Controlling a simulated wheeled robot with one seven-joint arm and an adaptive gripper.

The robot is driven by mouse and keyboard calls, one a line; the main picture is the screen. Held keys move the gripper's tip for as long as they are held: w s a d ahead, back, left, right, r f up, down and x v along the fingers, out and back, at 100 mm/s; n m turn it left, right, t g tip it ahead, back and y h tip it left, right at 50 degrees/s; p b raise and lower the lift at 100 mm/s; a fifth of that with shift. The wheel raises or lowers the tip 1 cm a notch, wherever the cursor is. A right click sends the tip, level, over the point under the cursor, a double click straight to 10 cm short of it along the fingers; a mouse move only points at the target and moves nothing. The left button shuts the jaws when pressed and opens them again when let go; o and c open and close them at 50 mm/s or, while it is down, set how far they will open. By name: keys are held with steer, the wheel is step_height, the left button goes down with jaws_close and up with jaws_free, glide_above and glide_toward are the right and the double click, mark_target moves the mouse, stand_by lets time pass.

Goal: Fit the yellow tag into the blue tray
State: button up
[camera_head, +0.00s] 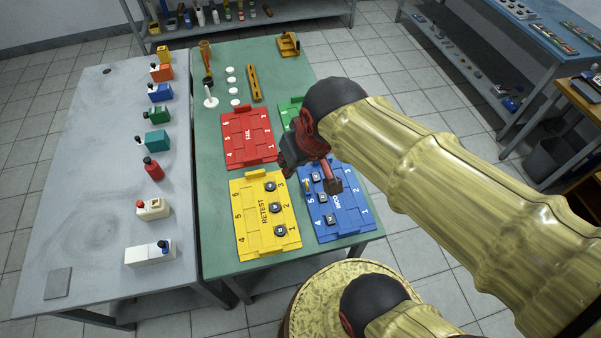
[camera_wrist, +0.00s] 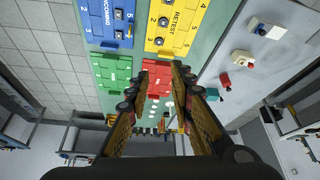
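The blue tray (camera_head: 330,228) lies at the front right of the green table, with several small dark tags in it. A small yellow piece (camera_head: 307,185), seemingly the yellow tag, stands at the tray's left side near its back corner. It also shows at the edge of the blue tray in the wrist view (camera_wrist: 130,29). I cannot tell whether it is fully seated. My gripper (camera_head: 311,173) hangs over the back of the blue tray and hides part of it. In the wrist view its two fingers (camera_wrist: 158,82) are apart with nothing between them.
A yellow RETEST tray (camera_head: 246,222) lies left of the blue tray, a red tray (camera_head: 238,148) behind it, and a partly hidden green tray (camera_head: 287,108) behind the blue one. Bottles and boxes stand on the grey table (camera_head: 95,180) at left.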

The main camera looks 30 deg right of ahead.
steer(key=shift+n+t, duration=0.3)
steer(key=s, duration=0.1)
steer(key=s+a+r, duration=0.1)
steer(key=s, duration=0.1)
steer(key=s+r, duration=0.1)
steer(key=shift+s+a, duration=0.25)
steer(key=shift+s, duration=0.05)
